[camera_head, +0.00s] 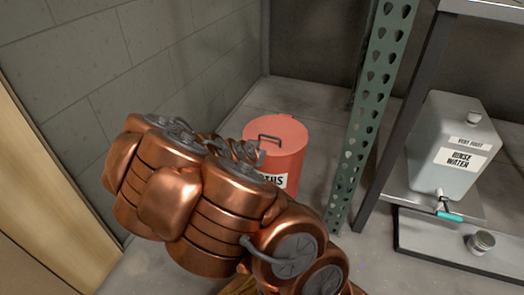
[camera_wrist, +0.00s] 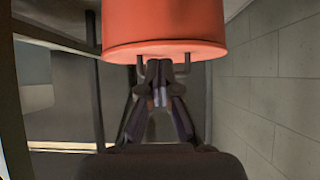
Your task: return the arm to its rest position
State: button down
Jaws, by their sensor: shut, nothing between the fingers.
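My copper-coloured arm (camera_head: 190,190) reaches across the head view, in front of a red lidded bin (camera_head: 290,140). The arm hides part of the bin's label, and the gripper cannot be made out clearly there. In the wrist view my gripper (camera_wrist: 160,68) is shut and empty, its fingertips together. The red bin (camera_wrist: 165,25) appears upside down beyond it, with its dark lid handle (camera_wrist: 186,62) around the fingertips in the picture. I cannot tell whether the fingers touch the handle.
A green perforated post (camera_head: 362,120) stands right of the bin. Further right a grey rinse water container (camera_head: 447,150) with a teal tap sits on a shelf, above a tray (camera_head: 420,245) with a small metal cup (camera_head: 481,242). A block wall (camera_head: 70,80) is at left.

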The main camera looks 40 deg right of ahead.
jog(key=shift+s+a+f, duration=0.2)
jog(key=shift+a+f, duration=0.05)
jog(key=shift+a, duration=0.15)
jog(key=shift+s+a+f, duration=0.15)
jog(key=shift+a+f, duration=0.05)
jog(key=shift+a, duration=0.2)
jog(key=s+a+r+n+g+y+p, duration=0.15)
jog(key=s+a+r+p, duration=0.4)
jog(key=r+p, duration=0.55)
jog(key=s+a+r+n+g+y+p, duration=0.1)
jog(key=s+a+r+n+y+p, duration=0.2)
jog(key=a+r+p, duration=0.7)
jog(key=s+a+r+n+g+y+p, duration=0.1)
jog(key=s+a+r+g+y+p, duration=0.3)
jog(key=r+p, duration=0.75)
jog(key=s+a+r+n+p, duration=0.2)
jog(key=s+r+p, duration=0.3)
jog(key=r, duration=0.5)
jog(key=s+a+r+n+p, duration=0.2)
jog(key=s+r+p, duration=0.4)
jog(key=r, duration=0.3)
jog(key=s+a+r+n+p, duration=0.3)
jog(key=s+r+p, duration=0.3)
jog(key=r, duration=0.4)
jog(key=shift+r+y+p, duration=0.3)
jog(key=shift+y+p, duration=0.05)
jog(key=shift+y, duration=0.1)
jog(key=shift+d, duration=0.15)
